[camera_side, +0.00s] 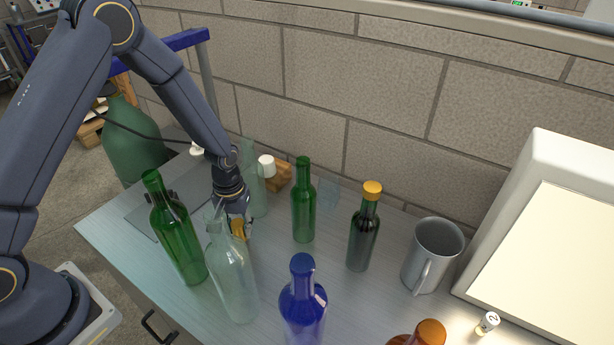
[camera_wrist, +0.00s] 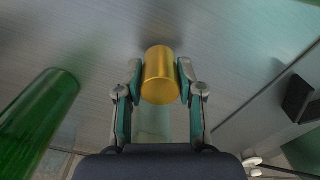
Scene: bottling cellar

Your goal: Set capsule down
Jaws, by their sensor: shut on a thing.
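A gold capsule (camera_wrist: 160,75) is held between the two fingers of my gripper (camera_wrist: 160,84) in the wrist view, with the metal table top (camera_wrist: 215,30) beyond it. In the side view the capsule (camera_side: 238,228) shows as a gold patch at the tip of my gripper (camera_side: 236,222), partly behind a clear glass bottle. My gripper is shut on the capsule, low over the table between a green bottle and the clear bottle. I cannot tell whether the capsule touches the table.
A green bottle (camera_side: 180,235) stands left of my gripper and a clear bottle (camera_side: 232,275) in front. Another green bottle (camera_side: 303,205), a gold-topped bottle (camera_side: 362,235), a blue bottle (camera_side: 302,305) and a metal mug (camera_side: 432,255) stand to the right.

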